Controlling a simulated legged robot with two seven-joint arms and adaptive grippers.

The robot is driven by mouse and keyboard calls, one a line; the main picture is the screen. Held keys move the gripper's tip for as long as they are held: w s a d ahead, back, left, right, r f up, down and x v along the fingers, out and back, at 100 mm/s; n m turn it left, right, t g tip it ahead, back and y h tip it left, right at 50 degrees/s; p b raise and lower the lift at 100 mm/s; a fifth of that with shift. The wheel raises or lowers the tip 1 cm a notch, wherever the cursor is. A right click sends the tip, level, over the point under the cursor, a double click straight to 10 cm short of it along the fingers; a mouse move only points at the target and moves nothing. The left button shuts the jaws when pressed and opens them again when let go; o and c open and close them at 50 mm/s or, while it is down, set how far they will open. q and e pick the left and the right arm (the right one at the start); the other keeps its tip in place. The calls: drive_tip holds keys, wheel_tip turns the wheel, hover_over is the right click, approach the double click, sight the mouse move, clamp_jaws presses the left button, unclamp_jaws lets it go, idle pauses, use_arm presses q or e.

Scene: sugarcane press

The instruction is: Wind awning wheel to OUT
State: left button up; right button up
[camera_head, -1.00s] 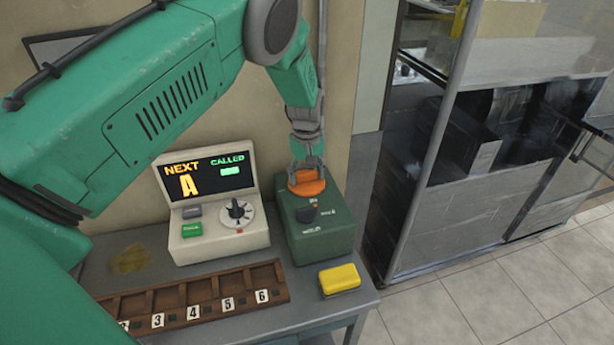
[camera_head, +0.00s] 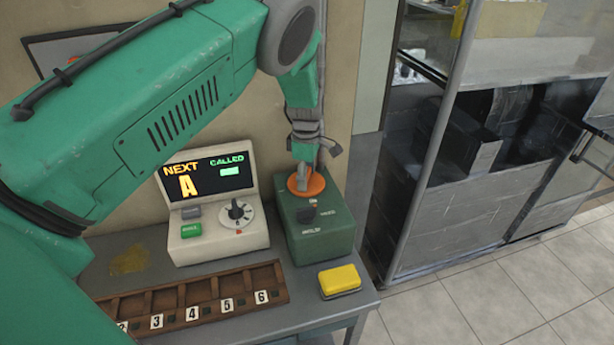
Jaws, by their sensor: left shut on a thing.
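An orange wheel (camera_head: 306,187) lies flat on top of a green box (camera_head: 325,238) at the right of the table. The box has a dark knob or pointer (camera_head: 306,215) with small white words around it, too small to read. My left gripper (camera_head: 304,178) points down onto the wheel, shut on it at its middle. The fingers hide part of the wheel. My right gripper is not in view.
A white console (camera_head: 218,243) with a screen and dial stands left of the green box. A numbered wooden tray (camera_head: 130,309) and a yellow block (camera_head: 339,280) are in front on the grey table (camera_head: 150,240). A glass-fronted cabinet (camera_head: 470,215) stands to the right.

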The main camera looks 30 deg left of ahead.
use_arm(q)
drive_tip(key=n, duration=0.5)
drive_tip(key=shift+w+a+r+n, duration=0.1)
drive_tip(key=shift+w+r+n, duration=0.15)
drive_tip(key=shift+w+n, duration=0.05)
drive_tip(key=n, duration=0.5)
drive_tip(key=shift+n, duration=0.3)
drive_tip(key=n, duration=0.5)
drive_tip(key=shift+n+b, duration=0.65)
drive_tip(key=shift+n, duration=1.85)
drive_tip(key=shift+s, duration=0.1)
drive_tip(key=o, duration=1.2)
drive_tip(key=shift+f, duration=0.2)
